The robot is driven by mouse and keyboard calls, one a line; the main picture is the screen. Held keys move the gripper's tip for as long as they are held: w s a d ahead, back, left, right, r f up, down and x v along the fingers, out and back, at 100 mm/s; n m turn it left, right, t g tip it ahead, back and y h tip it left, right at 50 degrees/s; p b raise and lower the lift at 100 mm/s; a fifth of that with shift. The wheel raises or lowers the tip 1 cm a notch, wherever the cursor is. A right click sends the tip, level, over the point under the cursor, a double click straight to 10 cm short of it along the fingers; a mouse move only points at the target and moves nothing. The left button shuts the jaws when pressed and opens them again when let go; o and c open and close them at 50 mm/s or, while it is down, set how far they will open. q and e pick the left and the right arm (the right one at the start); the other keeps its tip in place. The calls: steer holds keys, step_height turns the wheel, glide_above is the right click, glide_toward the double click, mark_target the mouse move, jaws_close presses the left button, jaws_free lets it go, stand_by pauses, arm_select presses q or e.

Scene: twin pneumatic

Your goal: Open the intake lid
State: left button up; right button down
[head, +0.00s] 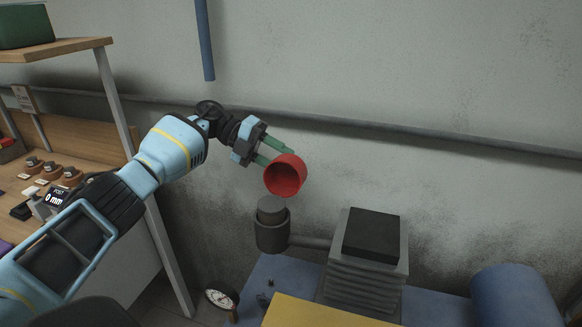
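A red round lid (286,176), hollow like a cup, is in the air with its open end turned towards me and tilted. My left gripper (276,154) reaches in from the left, and its green fingers meet the far upper-left side of the lid. The fingers appear shut on it, though their tips are partly hidden behind it. Just below the lid stands a dark upright intake cylinder (273,236) with a narrower grey top (271,207). The lid is apart from the cylinder or only slightly overlaps it in view. My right gripper is not in view.
A grey ribbed block with a black top (371,235) stands right of the intake, joined by a pipe (311,242). A blue tank (517,297), a yellow panel (320,313) and a gauge (221,298) lie lower. A shelf bench (84,206) is left. A wall rises behind.

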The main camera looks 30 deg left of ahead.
arm_select(q)
steer(key=v, duration=0.3)
steer(key=shift+a+r+b, duration=0.1)
steer(key=shift+a+b, duration=0.2)
stand_by(0.4)
